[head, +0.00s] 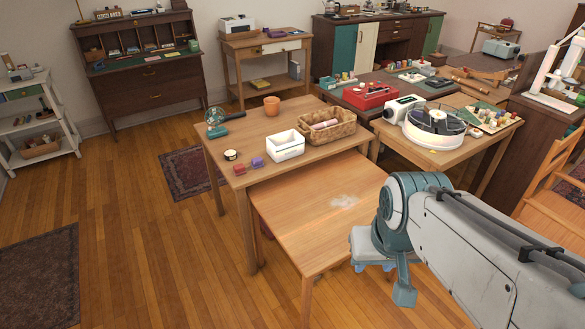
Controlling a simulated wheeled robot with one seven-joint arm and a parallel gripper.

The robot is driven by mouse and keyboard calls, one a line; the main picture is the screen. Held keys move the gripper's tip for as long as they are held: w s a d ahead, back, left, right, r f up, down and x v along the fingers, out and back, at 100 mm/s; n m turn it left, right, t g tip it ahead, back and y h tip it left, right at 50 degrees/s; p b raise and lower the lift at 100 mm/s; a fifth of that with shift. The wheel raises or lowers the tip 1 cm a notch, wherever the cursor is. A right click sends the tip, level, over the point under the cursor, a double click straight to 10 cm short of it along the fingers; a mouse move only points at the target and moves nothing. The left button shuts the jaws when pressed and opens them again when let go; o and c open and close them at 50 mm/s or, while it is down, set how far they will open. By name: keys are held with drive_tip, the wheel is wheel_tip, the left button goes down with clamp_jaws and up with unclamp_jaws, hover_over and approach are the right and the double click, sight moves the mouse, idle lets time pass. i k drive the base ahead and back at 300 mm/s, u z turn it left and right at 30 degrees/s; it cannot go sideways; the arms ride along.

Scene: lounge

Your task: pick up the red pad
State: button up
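A small red block-like item (239,169), which looks like the red pad, lies near the front left corner of the wooden table (222,153). A similar purple item (257,162) lies just right of it. My gripper (385,280) is at the lower right, in front of the lower table's right side. It is well to the right of the red item and apart from it. My arm hides part of the gripper, and its finger gap does not show clearly.
A white bin (286,146), a dark-rimmed cup (231,155), a wicker basket (338,130), a terracotta pot (271,106) and a teal tool (222,119) share the table. Open floor (150,250) lies left.

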sight(239, 169)
drive_tip(key=u, duration=1.45)
drive_tip(key=i, duration=2.6)
drive_tip(key=z, duration=2.8)
